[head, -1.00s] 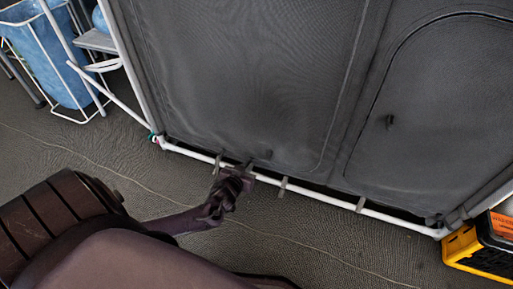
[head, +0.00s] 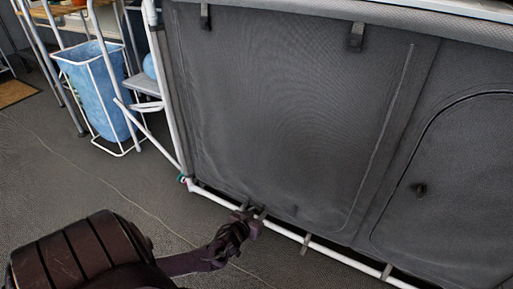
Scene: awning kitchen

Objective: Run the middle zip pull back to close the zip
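A dark grey fabric cupboard front (head: 280,110) fills the middle and right. A zip line (head: 385,135) runs down the right side of its left-hand panel and curves along the bottom. A small dark tab, perhaps the middle zip pull (head: 294,210), shows low on this panel. My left gripper (head: 256,212) is at the cupboard's bottom edge, left of that tab and apart from it in the picture. Its fingertips are small and dark against the fabric, so I cannot tell whether they hold anything. Another dark pull (head: 420,188) sits on the right panel. My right gripper is not in view.
A white frame tube (head: 325,257) with grey straps runs along the cupboard's bottom. A white rack with a blue bag (head: 95,90) stands at the left beside a wooden-topped table (head: 62,12).

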